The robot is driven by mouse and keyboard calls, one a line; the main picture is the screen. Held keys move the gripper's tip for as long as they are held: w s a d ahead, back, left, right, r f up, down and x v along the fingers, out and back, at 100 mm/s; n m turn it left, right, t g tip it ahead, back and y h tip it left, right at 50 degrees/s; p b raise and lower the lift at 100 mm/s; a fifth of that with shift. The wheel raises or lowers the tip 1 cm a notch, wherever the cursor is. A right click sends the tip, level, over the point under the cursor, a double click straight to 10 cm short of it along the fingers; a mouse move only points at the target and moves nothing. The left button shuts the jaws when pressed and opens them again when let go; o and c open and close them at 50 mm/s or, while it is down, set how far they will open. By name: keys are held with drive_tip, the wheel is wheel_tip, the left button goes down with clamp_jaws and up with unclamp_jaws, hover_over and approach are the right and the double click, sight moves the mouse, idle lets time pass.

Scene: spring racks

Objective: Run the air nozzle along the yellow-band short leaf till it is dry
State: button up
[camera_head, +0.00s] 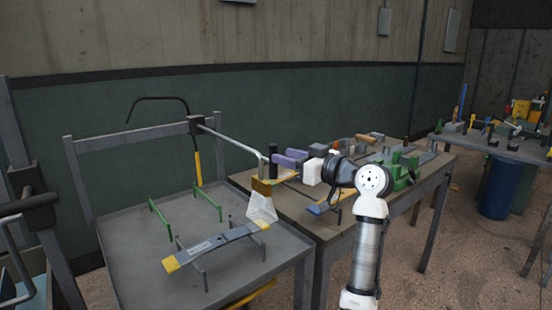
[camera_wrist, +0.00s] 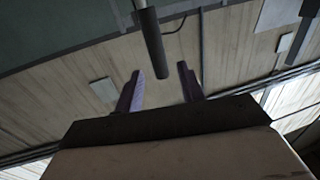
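A grey leaf (camera_head: 222,240) with yellow ends and a pale label lies across stands on the grey table at the left. A pale see-through cone (camera_head: 261,208) reaches down to its right end from a brown-yellow block, apparently the air nozzle (camera_head: 261,187), at the end of a bent pale tube. A dark upright cylinder (camera_head: 273,158) stands beside it, perhaps its handle. My gripper (camera_head: 288,157) has purple fingers pointing left towards this cylinder. In the wrist view my gripper (camera_wrist: 160,80) has its fingers apart, with a dark cylinder (camera_wrist: 151,45) showing between them, not clearly touching either.
Green stands (camera_head: 160,218) rise from the left table (camera_head: 140,285). A brown bench (camera_head: 405,187) behind my arm holds blocks, green fixtures (camera_head: 402,170) and a blue-ended piece (camera_head: 318,209). A black hook-shaped hose (camera_head: 160,98) stands at the back left. A blue bin (camera_head: 498,188) stands far right.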

sight(274, 151)
drive_tip(key=b+v, duration=0.1)
drive_tip(key=v, duration=0.7)
drive_tip(key=shift+s+d+b, duration=0.25)
drive_tip(key=shift+b, duration=0.05)
drive_tip(key=shift+r, duration=0.15)
drive_tip(key=p+x, duration=0.8)
drive_tip(key=x, duration=0.5)
drive_tip(key=shift+w+a+r, duration=0.1)
drive_tip(key=shift+w+a, duration=0.2)
drive_tip(key=shift+c, duration=0.5)
clamp_jaws()
